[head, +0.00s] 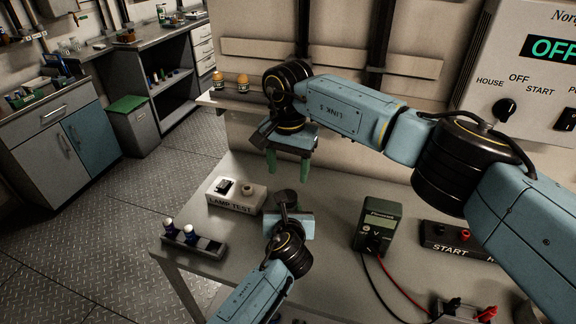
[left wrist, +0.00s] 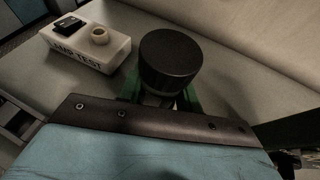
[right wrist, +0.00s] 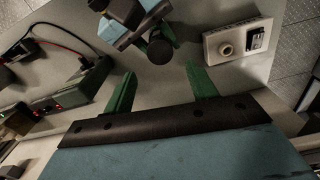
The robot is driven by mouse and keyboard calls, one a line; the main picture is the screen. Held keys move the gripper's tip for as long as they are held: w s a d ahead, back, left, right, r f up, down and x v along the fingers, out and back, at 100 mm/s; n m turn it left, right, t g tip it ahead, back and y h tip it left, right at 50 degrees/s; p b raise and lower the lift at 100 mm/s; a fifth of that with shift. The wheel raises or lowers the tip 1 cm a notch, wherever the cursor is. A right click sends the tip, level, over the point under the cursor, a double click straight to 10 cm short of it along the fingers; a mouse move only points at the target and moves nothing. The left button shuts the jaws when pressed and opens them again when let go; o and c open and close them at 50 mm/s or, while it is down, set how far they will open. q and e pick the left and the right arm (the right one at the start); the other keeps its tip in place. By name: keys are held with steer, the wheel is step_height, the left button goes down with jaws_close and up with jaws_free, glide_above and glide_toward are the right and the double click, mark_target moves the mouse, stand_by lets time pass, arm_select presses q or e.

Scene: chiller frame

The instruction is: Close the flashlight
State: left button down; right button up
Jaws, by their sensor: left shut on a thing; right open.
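The flashlight (head: 286,197) shows as a dark, wide cylinder upright in my left gripper (head: 287,210), above the table. In the left wrist view its round black end (left wrist: 171,56) faces up, with green fingers (left wrist: 160,95) on both sides below it. The right wrist view shows the same dark end (right wrist: 160,51). Its lower part is hidden by the gripper. My right gripper (head: 287,167) is open and empty, fingers pointing down, above and behind the flashlight. I cannot tell whether the flashlight is open or closed.
A white LAMP TEST box (head: 236,196) with a round socket stands left of the flashlight. A dark holder (head: 194,243) with blue-and-white cylinders is at the table's left edge. A green multimeter (head: 377,228) with leads and a START box (head: 452,241) stand right. Bare table lies between.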

mark_target(288, 195)
steer(key=shift+n, duration=0.6)
steer(key=shift+f, duration=4)
steer(key=c, duration=1)
steer(key=m, duration=0.4)
steer(key=shift+m, duration=0.3)
steer(key=m, duration=0.5)
steer(key=o, duration=1.1)
